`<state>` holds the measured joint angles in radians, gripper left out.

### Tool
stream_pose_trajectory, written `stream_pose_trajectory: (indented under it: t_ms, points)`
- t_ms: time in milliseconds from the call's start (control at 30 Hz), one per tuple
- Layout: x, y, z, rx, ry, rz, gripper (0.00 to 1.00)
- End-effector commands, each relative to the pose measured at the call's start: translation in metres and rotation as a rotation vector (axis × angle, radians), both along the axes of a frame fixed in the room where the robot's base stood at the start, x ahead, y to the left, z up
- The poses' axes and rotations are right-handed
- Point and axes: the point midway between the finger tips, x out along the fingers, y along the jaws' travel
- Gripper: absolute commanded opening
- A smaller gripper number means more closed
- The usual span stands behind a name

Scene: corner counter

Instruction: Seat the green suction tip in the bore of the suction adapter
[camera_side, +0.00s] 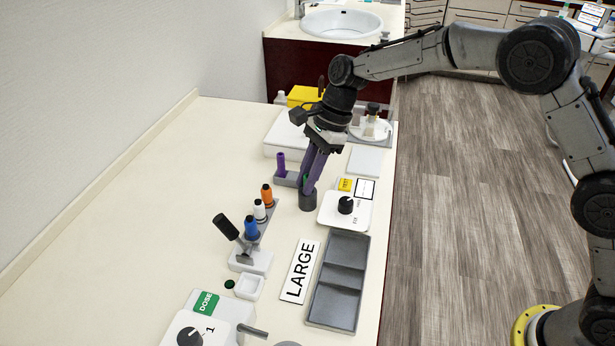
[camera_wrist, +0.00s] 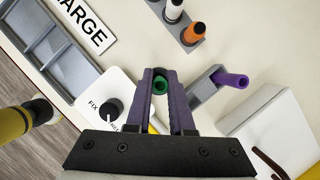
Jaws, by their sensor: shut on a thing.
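The green suction tip (camera_side: 306,181) is between the purple fingers of my gripper (camera_side: 308,184), which is shut on it. In the wrist view the green tip (camera_wrist: 160,84) shows as a round green end between the fingertips (camera_wrist: 160,76). A dark grey upright cylinder (camera_side: 307,201), which looks like the suction adapter, stands directly below the fingertips in the side view. The fingers hide its top and bore, so I cannot tell whether the tip is above the bore or inside it.
A grey holder (camera_side: 289,179) with a purple tip (camera_side: 281,163) stands just left of my gripper. A white FIX box with a black knob (camera_side: 345,205) is close on the right. Orange, white and blue bottles (camera_side: 260,211) stand in a rack nearer the camera. A grey tray (camera_side: 338,280) lies at front right.

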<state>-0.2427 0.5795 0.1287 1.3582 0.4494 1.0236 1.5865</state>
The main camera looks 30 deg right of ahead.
Motion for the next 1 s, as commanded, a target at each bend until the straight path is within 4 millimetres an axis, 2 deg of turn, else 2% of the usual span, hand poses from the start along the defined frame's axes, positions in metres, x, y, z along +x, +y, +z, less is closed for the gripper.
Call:
stream_pose_trajectory:
  t_ms: [367, 400, 533, 567, 867, 1000]
  points:
    - [0.000, 0.000, -0.004, 0.000, 0.000, 0.000, 0.00]
    - [0.000, 0.000, -0.004, 0.000, 0.000, 0.000, 0.24]
    - [0.000, 0.000, -0.004, 0.000, 0.000, 0.000, 0.48]
    - [0.000, 0.000, -0.004, 0.000, 0.000, 0.000, 0.51]
    - [0.000, 0.000, -0.002, 0.000, -0.001, 0.000, 0.51]
    - [0.001, -0.004, 0.009, 0.001, -0.003, 0.000, 0.51]
